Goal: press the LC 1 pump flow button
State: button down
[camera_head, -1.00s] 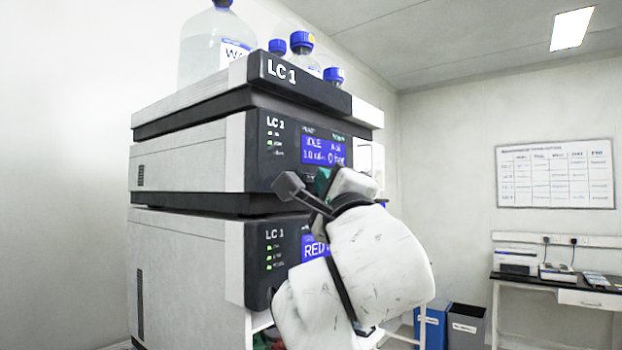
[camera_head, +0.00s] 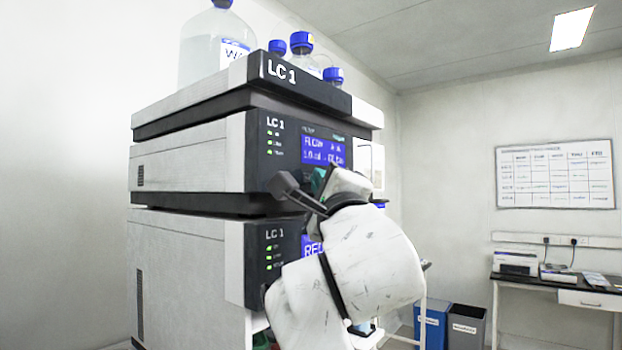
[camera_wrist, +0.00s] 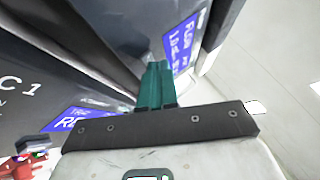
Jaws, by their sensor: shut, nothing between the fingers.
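The LC 1 pump module (camera_head: 285,170) is the middle box of the stack in the head view, with a dark front and a blue display (camera_head: 323,149). The display appears to read FLOW; it also shows in the wrist view (camera_wrist: 184,42). My gripper (camera_head: 319,180) is shut and empty, its teal fingertips at the panel just below that display. The fingers (camera_wrist: 157,72) point at the dark front in the wrist view. I cannot make out the flow button, which is hidden behind my gripper, nor tell whether the tips touch it.
A lower LC 1 module (camera_head: 270,255) has its own blue display, partly covered by my arm. Bottles (camera_head: 215,50) with blue caps stand on top of the stack. Bins (camera_head: 465,325) and a bench (camera_head: 560,285) are at the right.

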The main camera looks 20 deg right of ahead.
jog(key=shift+s+d, duration=0.45)
jog(key=shift+s, duration=0.2)
jog(key=s+d, duration=0.1)
jog(key=s, duration=0.1)
jog(key=s+d, duration=0.2)
dwell(0.6)
dwell(0.6)
